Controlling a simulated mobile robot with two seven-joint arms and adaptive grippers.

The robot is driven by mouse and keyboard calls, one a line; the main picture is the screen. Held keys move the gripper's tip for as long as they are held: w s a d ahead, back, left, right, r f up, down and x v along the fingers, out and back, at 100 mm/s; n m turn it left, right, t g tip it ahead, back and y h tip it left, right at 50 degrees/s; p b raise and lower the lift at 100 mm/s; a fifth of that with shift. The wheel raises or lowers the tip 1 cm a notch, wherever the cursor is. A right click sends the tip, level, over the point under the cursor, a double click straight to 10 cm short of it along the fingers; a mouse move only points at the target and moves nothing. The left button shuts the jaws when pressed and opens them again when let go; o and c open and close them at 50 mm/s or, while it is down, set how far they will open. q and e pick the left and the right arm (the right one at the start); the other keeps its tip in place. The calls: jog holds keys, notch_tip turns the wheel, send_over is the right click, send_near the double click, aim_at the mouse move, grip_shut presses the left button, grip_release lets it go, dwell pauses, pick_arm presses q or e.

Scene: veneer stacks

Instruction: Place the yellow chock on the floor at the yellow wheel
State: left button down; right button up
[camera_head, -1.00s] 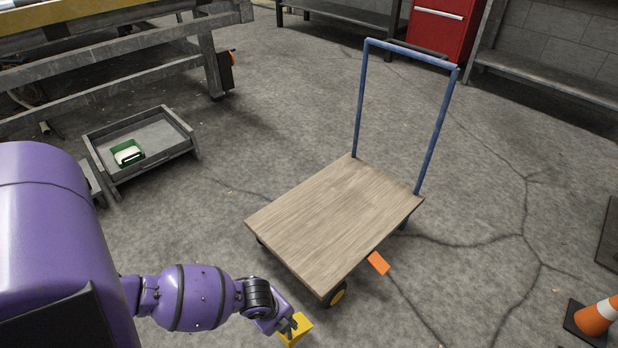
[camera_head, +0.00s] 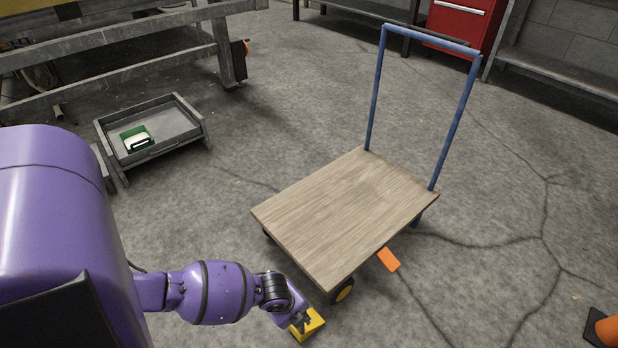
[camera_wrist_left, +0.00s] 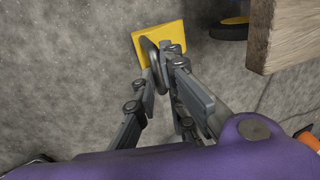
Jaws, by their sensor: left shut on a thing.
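The yellow chock (camera_head: 315,322) is in my left gripper (camera_head: 299,321), low down at the bottom of the head view. In the left wrist view the chock (camera_wrist_left: 172,32) sits between the fingertips of my left gripper (camera_wrist_left: 160,58), which is shut on it. The yellow wheel (camera_head: 344,289) is under the near corner of the wooden cart (camera_head: 335,215). The chock is to the left of and nearer than this wheel, apart from it. The wheel also shows at the top of the left wrist view (camera_wrist_left: 236,20). I cannot tell whether the chock touches the floor. My right gripper is not in view.
An orange piece (camera_head: 388,259) is on the floor by the cart's right side. A blue handle (camera_head: 450,125) rises at the cart's far end. A grey tray stand (camera_head: 180,148) holds a green item (camera_head: 136,139). An orange cone (camera_head: 608,329) is at lower right.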

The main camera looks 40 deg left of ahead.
pick_arm(q)
jog(key=shift+w, duration=0.7)
jog(key=w+b, duration=0.1)
jog(key=w+f+b, duration=0.1)
jog(key=w, duration=0.1)
jog(key=shift+w+d, duration=0.1)
jog(key=shift+d, duration=0.05)
jog(key=shift+f+b, duration=0.15)
jog(key=shift+b, duration=0.15)
jog(key=c, duration=1.8)
grip_release()
